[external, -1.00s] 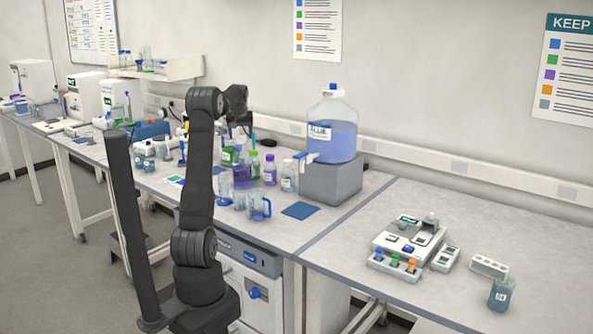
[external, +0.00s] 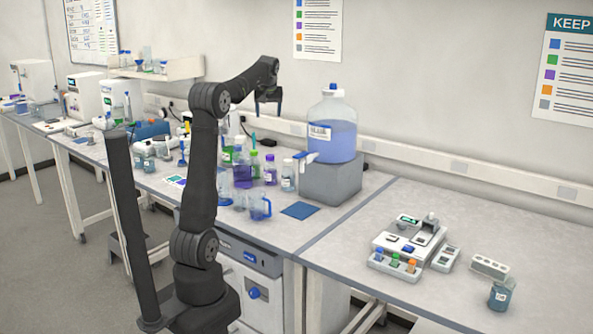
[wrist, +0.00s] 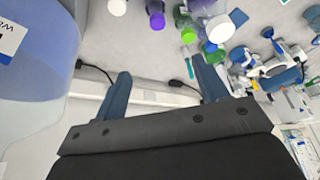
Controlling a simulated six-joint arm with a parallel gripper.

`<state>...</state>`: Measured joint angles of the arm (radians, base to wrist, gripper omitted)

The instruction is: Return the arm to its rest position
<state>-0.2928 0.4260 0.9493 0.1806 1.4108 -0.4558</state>
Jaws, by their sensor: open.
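My gripper (external: 268,106) is raised above the back of the bench, to the left of the large carboy (external: 333,130) of blue liquid. In the wrist view my gripper (wrist: 163,88) shows its two blue-grey fingers spread apart, with nothing between them. My dark arm is bent at the elbow, with its forearm reaching up and to the right. Between the fingers the wrist view shows only bench top, wall trunking and a black cable.
The carboy stands on a grey block (external: 332,180) and also fills the left of the wrist view (wrist: 35,70). Several bottles (external: 270,170) and a blue-handled jug (external: 259,206) stand below. A blue mat (external: 300,210) lies bare. The right bench holds a small instrument (external: 408,240) and a beaker (external: 502,294).

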